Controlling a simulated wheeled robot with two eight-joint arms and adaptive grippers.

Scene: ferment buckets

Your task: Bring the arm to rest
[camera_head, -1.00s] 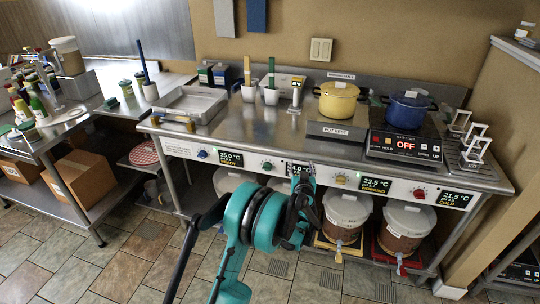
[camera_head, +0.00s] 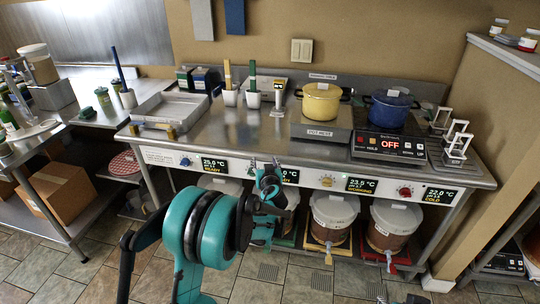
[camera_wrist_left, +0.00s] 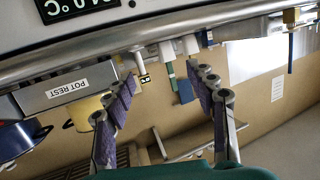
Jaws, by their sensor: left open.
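My left arm is teal and black and rises from the bottom of the head view. My left gripper (camera_head: 264,165) is raised in front of the bench's control panel (camera_head: 330,180), partly hiding one of its displays. In the left wrist view its two padded fingers (camera_wrist_left: 168,92) are spread apart with nothing between them. The wrist picture shows the bench upside down beyond the fingers. My right gripper is not in view.
The steel bench (camera_head: 245,140) holds a yellow pot (camera_head: 321,104), a blue pot (camera_head: 388,113) on a hotplate (camera_head: 389,146), a tray (camera_head: 170,110) and brush cups. Lidded buckets (camera_head: 333,215) stand below. The tiled floor (camera_head: 40,262) is open at lower left.

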